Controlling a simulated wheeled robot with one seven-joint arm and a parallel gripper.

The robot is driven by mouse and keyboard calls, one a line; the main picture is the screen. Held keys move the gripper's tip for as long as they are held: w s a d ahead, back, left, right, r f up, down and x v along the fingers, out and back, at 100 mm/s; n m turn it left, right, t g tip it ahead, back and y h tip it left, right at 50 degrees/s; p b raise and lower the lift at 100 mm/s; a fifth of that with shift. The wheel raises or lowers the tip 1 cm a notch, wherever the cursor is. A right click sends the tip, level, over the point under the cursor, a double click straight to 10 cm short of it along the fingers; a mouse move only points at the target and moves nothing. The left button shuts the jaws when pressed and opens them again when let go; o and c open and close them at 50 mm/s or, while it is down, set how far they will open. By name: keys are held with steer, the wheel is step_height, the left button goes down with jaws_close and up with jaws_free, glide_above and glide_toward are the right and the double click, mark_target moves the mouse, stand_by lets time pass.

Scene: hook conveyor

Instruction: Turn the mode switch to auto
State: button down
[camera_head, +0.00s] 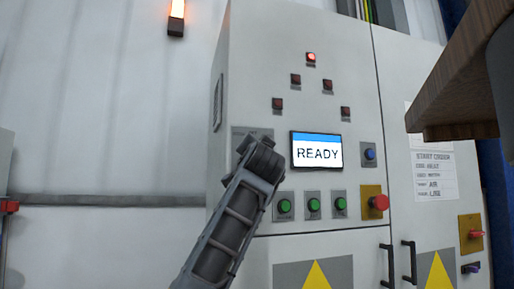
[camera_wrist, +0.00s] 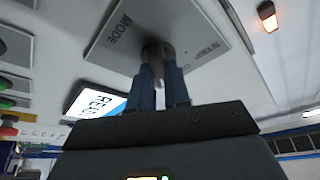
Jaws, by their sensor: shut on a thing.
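The mode switch is a dark round knob (camera_wrist: 157,50) on a grey plate (camera_wrist: 125,48) marked MODE and STEP in the wrist view. My gripper (camera_wrist: 162,80) is shut on the knob, with one blue-grey finger on each side of it. In the head view the plate's top edge (camera_head: 250,131) shows on the cabinet's left part, and my arm hides the knob. Any AUTO mark is not visible, and I cannot tell which way the knob points.
A screen (camera_head: 317,151) reads READY right of the switch. Green buttons (camera_head: 314,204), a blue button (camera_head: 370,154) and a red stop button (camera_head: 379,202) are close by. One red lamp (camera_head: 311,57) is lit. A wooden board (camera_head: 465,65) juts in at upper right.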

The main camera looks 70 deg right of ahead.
steer(key=shift+m, duration=0.8)
steer(key=shift+m+g, duration=0.3)
steer(key=shift+g, duration=0.1)
steer(key=c, duration=1.1)
jaws_free()
steer(key=shift+a, duration=0.1)
steer(key=b+v, duration=0.1)
steer(key=v, duration=0.6)
steer(key=shift+s+a+f+b, duration=0.1)
steer(key=shift+s+a+b, duration=0.05)
steer(key=shift+a+b, duration=0.15)
